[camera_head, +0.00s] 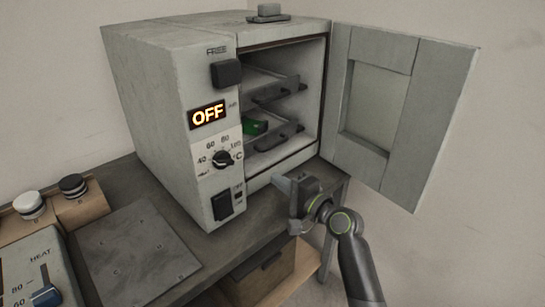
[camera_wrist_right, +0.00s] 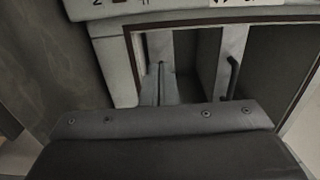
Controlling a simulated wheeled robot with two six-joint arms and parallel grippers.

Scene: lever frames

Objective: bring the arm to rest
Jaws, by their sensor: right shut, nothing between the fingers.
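My right gripper (camera_head: 292,188) is low in front of the open oven, near the table's right front edge. It is shut and holds nothing. The oven (camera_head: 165,100) is a grey box with its door (camera_head: 410,110) swung wide open to the right. Its display (camera_head: 208,115) reads OFF. Inside are shelves with dark handles, and a green object (camera_head: 256,127) lies on one of them, partly hidden by the front panel. In the right wrist view, the dark gripper body (camera_wrist_right: 165,150) fills the bottom and the oven's opening (camera_wrist_right: 190,60) shows beyond it. My left gripper is not in view.
The open door hangs above and to the right of my right arm. A flat grey plate (camera_head: 137,250) lies left of the oven. A HEAT panel (camera_head: 35,270) and two capped jars (camera_head: 72,187) stand at the far left. A wooden drawer (camera_head: 265,275) is below the table.

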